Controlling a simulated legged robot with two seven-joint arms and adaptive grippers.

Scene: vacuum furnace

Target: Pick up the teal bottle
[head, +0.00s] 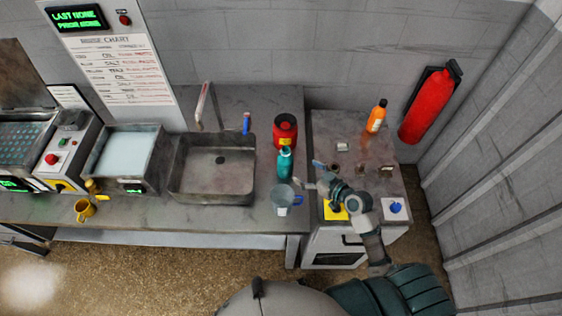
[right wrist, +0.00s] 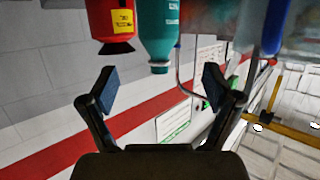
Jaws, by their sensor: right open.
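The teal bottle (head: 284,163) stands upright on the grey counter, to the right of the sink and just in front of a red canister. My right gripper (head: 311,176) is open and empty, a short way to the right of the bottle and apart from it. In the right wrist view, the teal bottle (right wrist: 158,38) appears upside down at the top middle, beyond the open fingers of my right gripper (right wrist: 160,88). Its upper end in that picture is cut off by the frame. My left gripper is not in view.
The red canister (head: 285,132) stands close behind the bottle. A clear blue-handled mug (head: 284,197) stands just in front of it. The sink (head: 212,168) is to the left. An orange bottle (head: 376,117) and small items stand on the right cabinet (head: 335,122).

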